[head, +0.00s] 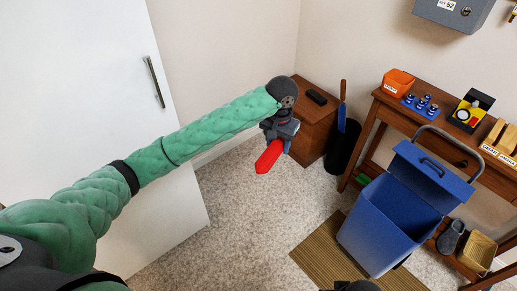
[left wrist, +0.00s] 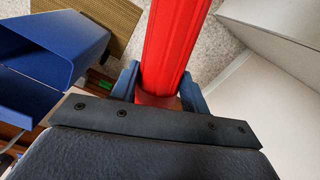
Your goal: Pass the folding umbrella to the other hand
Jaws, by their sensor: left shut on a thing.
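The folding umbrella (head: 268,157) is red and closed. My left gripper (head: 277,138) is shut on it, high above the carpet in the middle of the head view. The umbrella sticks out from the jaws, down and to the left in that view. In the left wrist view the red umbrella (left wrist: 175,45) runs up from between the two blue-grey fingers of the left gripper (left wrist: 158,92). Its gripped end is partly hidden by the gripper. A dark part, probably of my right arm, just shows at the bottom edge of the head view; no right fingers can be made out.
Behind are a small wooden cabinet (head: 318,120), a black bin (head: 342,150) and a wooden table (head: 440,130) holding an orange tub (head: 398,82). A white door (head: 75,80) is left. Carpet between is clear.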

